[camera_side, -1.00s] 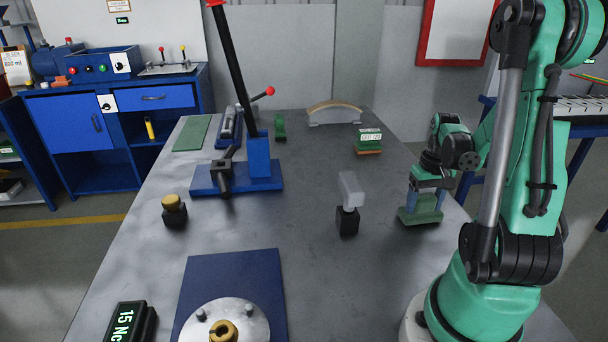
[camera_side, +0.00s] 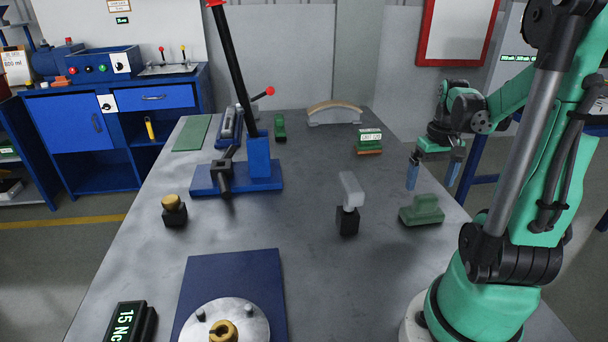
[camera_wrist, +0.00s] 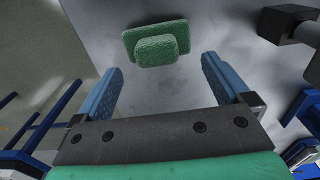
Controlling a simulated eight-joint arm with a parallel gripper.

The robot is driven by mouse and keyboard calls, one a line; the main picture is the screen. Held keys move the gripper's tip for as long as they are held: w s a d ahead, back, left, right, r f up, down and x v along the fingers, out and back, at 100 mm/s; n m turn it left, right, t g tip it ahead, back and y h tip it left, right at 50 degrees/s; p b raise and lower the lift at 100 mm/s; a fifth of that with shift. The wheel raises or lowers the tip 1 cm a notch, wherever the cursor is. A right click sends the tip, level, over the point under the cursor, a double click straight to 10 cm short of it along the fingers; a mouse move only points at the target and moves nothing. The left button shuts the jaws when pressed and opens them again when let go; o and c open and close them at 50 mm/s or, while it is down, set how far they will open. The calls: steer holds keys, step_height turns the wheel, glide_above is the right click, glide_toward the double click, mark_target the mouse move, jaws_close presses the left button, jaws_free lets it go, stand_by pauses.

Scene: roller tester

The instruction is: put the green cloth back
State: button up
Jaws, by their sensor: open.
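The green cloth (camera_side: 422,210) lies on the grey table near its right edge, a flat pad with a smaller raised block on top. My gripper (camera_side: 432,186) is open and empty, raised above the table and above the cloth, apart from it. In the wrist view the cloth (camera_wrist: 156,42) shows whole beyond the two blue fingers (camera_wrist: 160,84), with nothing between them. A flat green mat (camera_side: 192,133) lies at the table's far left corner.
A black stand with a grey-white handled piece (camera_side: 350,195) is left of the cloth. A green block with a label (camera_side: 369,141) sits behind. A blue lever press (camera_side: 258,160) stands left of centre. A blue plate with a metal disc (camera_side: 240,270) is in front.

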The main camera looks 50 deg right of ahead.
mark_target(425, 197)
step_height(425, 197, up, 6)
steer(key=w+a+n+t, duration=0.3)
steer(key=w+a, duration=0.3)
steer(key=a, duration=0.6)
steer(key=w+a+n+t, duration=0.4)
steer(key=w+a+n, duration=0.2)
steer(key=a, duration=0.6)
steer(key=shift+w+f, duration=0.2)
steer(key=shift+w, duration=0.35)
